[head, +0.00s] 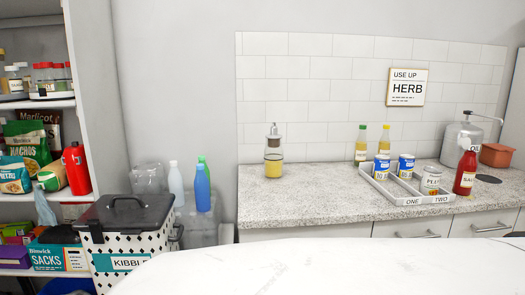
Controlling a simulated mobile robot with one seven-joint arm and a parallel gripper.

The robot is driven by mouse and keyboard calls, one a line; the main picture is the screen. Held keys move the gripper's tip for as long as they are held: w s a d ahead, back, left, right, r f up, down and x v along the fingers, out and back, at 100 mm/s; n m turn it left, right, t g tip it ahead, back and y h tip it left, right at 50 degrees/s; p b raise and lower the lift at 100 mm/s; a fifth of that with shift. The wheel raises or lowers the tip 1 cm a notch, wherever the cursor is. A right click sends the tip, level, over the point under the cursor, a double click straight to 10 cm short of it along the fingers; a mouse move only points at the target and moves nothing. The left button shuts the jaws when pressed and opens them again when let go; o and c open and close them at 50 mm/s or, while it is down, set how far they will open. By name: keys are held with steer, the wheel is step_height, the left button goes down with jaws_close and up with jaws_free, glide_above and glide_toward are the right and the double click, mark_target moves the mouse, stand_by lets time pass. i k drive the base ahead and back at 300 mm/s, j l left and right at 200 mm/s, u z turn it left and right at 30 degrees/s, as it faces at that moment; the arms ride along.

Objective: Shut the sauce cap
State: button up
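A red sauce bottle (464,176) with a pale label stands upright on the speckled counter (310,205), right of the tray. The top of the bottle is small, and I cannot tell whether its cap is open or shut. Another red bottle (76,170) with a dark top stands on the left shelf, and its contents are unclear. A glass dispenser (273,160) with yellow liquid stands at the left of the counter. My gripper is not in this view.
A white tray (409,200) marked ONE and TWO holds several cans. A large metal canister (458,143) stands at the right. A white marble table (330,268) fills the foreground, its visible top clear. A kibble bin (125,240) stands left.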

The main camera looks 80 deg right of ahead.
mark_target(465, 143)
steer(key=z, duration=3.9)
